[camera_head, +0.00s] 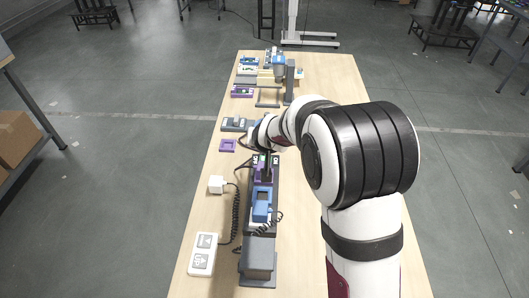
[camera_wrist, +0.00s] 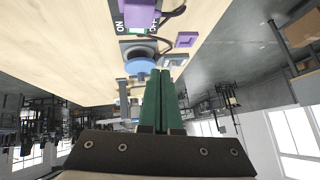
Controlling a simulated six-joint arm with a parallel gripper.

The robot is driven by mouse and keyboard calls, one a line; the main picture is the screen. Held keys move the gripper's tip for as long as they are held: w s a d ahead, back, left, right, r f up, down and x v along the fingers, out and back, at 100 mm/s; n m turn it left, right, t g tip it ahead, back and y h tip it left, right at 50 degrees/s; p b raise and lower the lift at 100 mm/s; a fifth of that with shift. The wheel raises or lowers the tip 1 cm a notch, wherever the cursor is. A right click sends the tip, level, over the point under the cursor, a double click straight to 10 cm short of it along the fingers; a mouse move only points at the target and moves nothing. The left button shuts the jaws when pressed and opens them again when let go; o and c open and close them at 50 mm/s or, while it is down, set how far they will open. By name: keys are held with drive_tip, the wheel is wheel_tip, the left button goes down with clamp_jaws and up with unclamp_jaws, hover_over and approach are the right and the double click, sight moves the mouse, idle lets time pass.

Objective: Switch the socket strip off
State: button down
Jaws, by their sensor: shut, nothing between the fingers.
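A long dark grey unit (camera_head: 262,215), which I take to be the socket strip, lies lengthwise along the table, partly hidden by my arm. It carries a blue block and a purple part near ON and OFF labels. In the wrist view the purple switch part (camera_wrist: 138,12) sits at the top edge between the ON label (camera_wrist: 120,27) and the OFF label (camera_wrist: 154,28). My gripper (camera_head: 268,160) is over the labelled end; its green fingers also show in the wrist view (camera_wrist: 160,73). They are shut and empty. I cannot tell whether they touch the switch.
A white handset (camera_head: 202,254) with arrow buttons and a coiled cord lies front left. A white plug (camera_head: 216,184) and a purple frame (camera_head: 228,145) lie along the left side. Several devices stand farther back.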

drive_tip(key=s+d, duration=0.1)
drive_tip(key=d+t+h, duration=0.1)
drive_tip(key=shift+s+d+f+m, duration=0.15)
drive_tip(key=shift+s+d+m, duration=0.25)
drive_tip(key=shift+w, duration=0.1)
hover_over(263, 155)
drive_tip(key=s+d, duration=0.1)
drive_tip(key=s, duration=0.2)
drive_tip(key=f, duration=0.6)
drive_tip(key=shift+s+d+f, duration=0.1)
drive_tip(key=shift+s+f, duration=0.1)
drive_tip(key=shift+f, duration=0.1)
drive_tip(key=f, duration=0.3)
drive_tip(key=shift+w+a+f, duration=0.25)
drive_tip(key=shift+a+f, duration=0.15)
drive_tip(key=shift+f, duration=0.3)
